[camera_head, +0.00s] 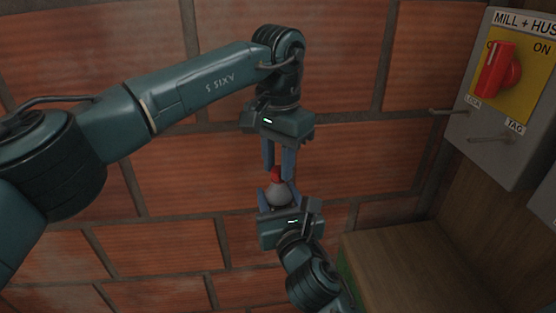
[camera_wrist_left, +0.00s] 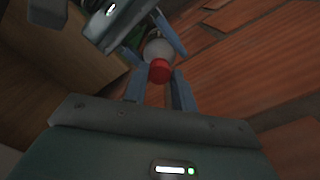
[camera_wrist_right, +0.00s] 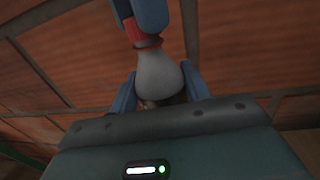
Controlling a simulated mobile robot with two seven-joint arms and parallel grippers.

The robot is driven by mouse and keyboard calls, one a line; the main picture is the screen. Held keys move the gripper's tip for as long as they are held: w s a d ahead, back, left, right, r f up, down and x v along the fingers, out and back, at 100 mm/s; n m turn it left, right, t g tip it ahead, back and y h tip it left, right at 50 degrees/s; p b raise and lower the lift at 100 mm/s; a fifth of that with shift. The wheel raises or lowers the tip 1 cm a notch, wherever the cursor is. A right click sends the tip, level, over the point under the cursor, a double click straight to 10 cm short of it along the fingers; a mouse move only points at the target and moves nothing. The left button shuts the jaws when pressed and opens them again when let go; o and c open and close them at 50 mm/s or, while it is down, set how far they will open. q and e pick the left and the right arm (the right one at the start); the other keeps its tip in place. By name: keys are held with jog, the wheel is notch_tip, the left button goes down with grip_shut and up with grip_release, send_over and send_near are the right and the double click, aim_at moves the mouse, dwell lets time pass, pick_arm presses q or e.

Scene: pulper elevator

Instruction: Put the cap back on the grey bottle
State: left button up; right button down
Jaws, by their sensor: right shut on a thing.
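The grey bottle (camera_head: 278,194) is upright between the fingers of my right gripper (camera_head: 279,198), which is shut on it. It also shows in the right wrist view (camera_wrist_right: 158,78). The red cap (camera_head: 276,174) sits at the top of the bottle's neck; I cannot tell how firmly it is seated. My left gripper (camera_head: 279,168) points down from above, its fingers apart with a gap between them. Its fingertips are close to the cap. In the right wrist view a left finger partly hides the cap (camera_wrist_right: 146,42).
A brick wall (camera_head: 190,245) stands behind both grippers. At the right is a grey switch box (camera_head: 478,125) with a red knob (camera_head: 497,70) on a yellow plate. A wooden surface (camera_head: 400,265) lies at the lower right.

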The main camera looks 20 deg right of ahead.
pick_arm(q)
jog(key=o, duration=0.4)
jog(key=shift+r, duration=2.3)
jog(key=shift+c, duration=0.6)
